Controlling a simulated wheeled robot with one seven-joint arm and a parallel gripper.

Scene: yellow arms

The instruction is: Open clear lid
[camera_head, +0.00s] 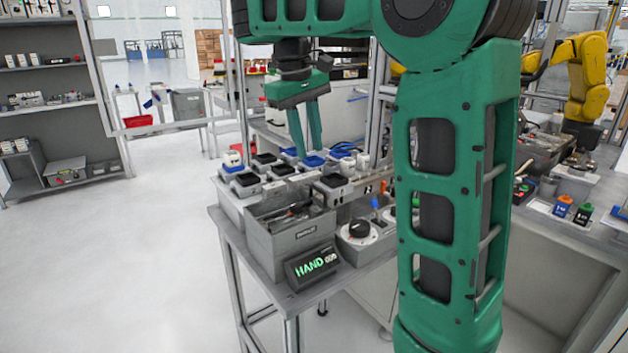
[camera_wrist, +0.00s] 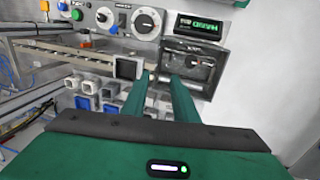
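A grey box (camera_head: 290,240) stands at the front of the workbench, with metal items showing in its top. The wrist view shows its dark-framed top (camera_wrist: 208,54), with a see-through-looking panel that may be the clear lid; it appears closed, though I cannot be sure. My green gripper (camera_head: 309,152) points down above the rows of small blue and black parts, behind the box. In the wrist view my gripper (camera_wrist: 162,78) has its two fingers apart with nothing held between them. The fingertips show close to the near edge of the box top; contact cannot be told.
A display reading HAND (camera_head: 313,264) stands before the box, with a round dial (camera_head: 358,230) beside it. Small blue and black parts (camera_head: 265,160) crowd the bench behind. Yellow robot arms (camera_head: 585,80) stand at the right. The floor at left is clear.

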